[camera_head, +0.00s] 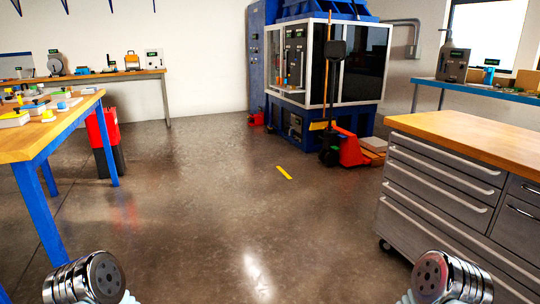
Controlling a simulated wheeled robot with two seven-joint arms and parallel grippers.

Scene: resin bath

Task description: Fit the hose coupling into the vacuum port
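I cannot make out a hose coupling or a vacuum port in the head view. Small items lie on the wooden-topped blue bench (50,137) at the left, among them a yellow piece (47,115) and a blue piece (62,106), too small to identify. Only ribbed metal parts of my own two arms show at the bottom left and bottom right. Neither gripper is visible.
A back bench (110,75) carries small devices. A blue-framed machine (320,60) stands at the back, with a red pallet jack (348,150) before it. A wood-topped drawer cabinet (450,190) stands right, a blue bench (490,88) behind. The middle floor is open.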

